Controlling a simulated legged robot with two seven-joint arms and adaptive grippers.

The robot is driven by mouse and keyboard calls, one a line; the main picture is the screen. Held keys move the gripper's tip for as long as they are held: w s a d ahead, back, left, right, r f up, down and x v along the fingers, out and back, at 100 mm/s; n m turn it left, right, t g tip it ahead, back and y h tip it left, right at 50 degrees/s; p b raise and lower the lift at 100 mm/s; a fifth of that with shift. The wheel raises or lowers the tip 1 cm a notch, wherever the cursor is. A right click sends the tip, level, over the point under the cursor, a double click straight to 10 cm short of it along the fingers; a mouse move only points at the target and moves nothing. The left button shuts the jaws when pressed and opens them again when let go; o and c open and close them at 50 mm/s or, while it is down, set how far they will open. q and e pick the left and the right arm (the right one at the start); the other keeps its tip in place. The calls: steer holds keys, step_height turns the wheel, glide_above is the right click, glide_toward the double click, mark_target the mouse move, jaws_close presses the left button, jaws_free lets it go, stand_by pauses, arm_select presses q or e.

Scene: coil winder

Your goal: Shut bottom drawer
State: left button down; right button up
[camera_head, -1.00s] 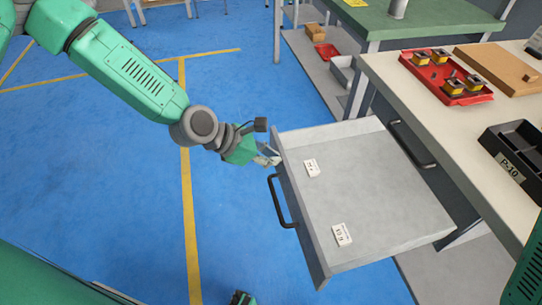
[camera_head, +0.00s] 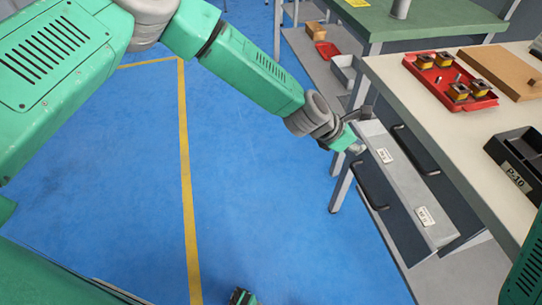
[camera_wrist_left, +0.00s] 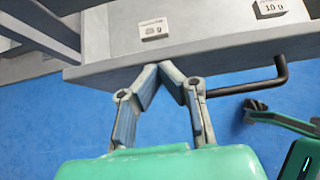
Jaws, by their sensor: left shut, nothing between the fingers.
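The bottom drawer (camera_head: 398,212) shows in the head view under the worktop, grey, with a black bar handle (camera_head: 369,186). It stands partly out, with a narrow strip of its inside and two white labels visible. My left gripper (camera_head: 356,148) is shut and empty at the far end of the drawer front, beside the handle. In the left wrist view the closed fingertips (camera_wrist_left: 172,74) meet at the drawer front (camera_wrist_left: 225,57) and look to be against it; exact contact is hard to tell. The handle (camera_wrist_left: 262,84) is to their right. My right gripper cannot be made out.
Another drawer handle (camera_head: 415,150) sits above, on a drawer that looks closed. The worktop (camera_head: 400,90) carries a red tray (camera_head: 450,82) of parts, a brown board (camera_head: 505,70) and a black bin (camera_head: 515,165). A green-topped table (camera_head: 440,22) stands behind. Blue floor in front is clear.

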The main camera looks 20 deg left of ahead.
arm_select(q)
steer(key=shift+w+d+r, duration=0.1)
steer(key=shift+w+d, duration=0.6)
steer(key=shift+d, duration=0.25)
steer(key=shift+w+d, duration=0.2)
steer(key=shift+d, duration=0.3)
steer(key=shift+w+d, duration=0.2)
steer(key=shift+d, duration=0.25)
steer(key=shift+a, duration=0.3)
